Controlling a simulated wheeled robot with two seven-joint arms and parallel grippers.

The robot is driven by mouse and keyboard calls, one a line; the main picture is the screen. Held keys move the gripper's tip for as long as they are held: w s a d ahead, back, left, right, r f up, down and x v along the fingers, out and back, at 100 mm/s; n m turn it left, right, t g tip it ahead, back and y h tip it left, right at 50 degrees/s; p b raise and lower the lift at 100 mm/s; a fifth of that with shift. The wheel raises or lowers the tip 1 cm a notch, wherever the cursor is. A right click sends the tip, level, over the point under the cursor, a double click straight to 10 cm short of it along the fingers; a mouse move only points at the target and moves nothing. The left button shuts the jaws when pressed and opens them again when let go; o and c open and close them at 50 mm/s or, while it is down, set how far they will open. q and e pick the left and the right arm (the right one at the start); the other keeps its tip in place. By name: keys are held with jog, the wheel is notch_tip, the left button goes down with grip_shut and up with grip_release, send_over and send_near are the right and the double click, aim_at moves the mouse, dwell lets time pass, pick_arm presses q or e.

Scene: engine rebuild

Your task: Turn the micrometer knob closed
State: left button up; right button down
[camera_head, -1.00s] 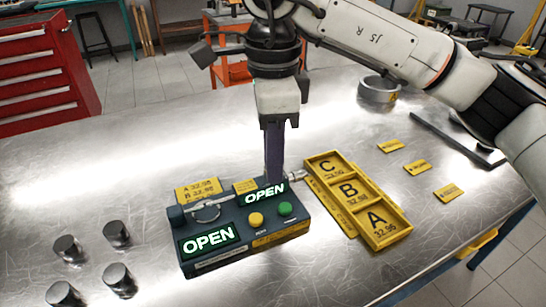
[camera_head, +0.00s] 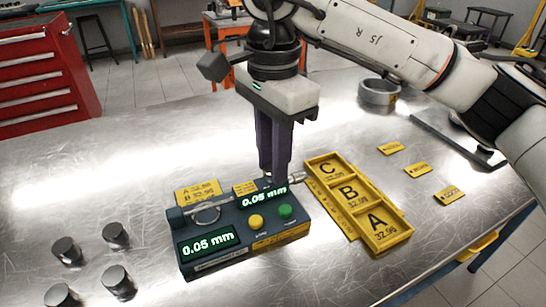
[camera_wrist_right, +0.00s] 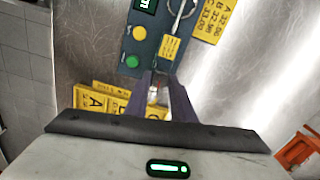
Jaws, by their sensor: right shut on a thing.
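The micrometer station (camera_head: 245,235) is a dark blue box on the metal table, with a yellow and a green button. Its two displays, front (camera_head: 208,243) and upper (camera_head: 264,196), read 0.05 mm. The micrometer (camera_head: 205,214) lies along its top, with the silver knob (camera_head: 293,177) at the right end. My right gripper (camera_head: 272,178) points down at the knob end. In the wrist view its fingers (camera_wrist_right: 160,80) are closed in on the knob, which shows between them (camera_wrist_right: 155,92). My left gripper is not in view.
A yellow tray (camera_head: 391,222) marked A, B and C lies right of the station. Several metal cylinders (camera_head: 116,235) stand at left. Yellow tags (camera_head: 417,168) and a grey ring (camera_head: 379,90) lie at right. The table behind the station is clear.

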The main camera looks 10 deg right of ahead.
jog(key=shift+r, duration=0.1)
jog(key=c, duration=1.5)
grip_release()
notch_tip(320, 180, up, 10)
jog(key=shift+r+p, duration=0.15)
jog(key=shift+p, duration=0.45)
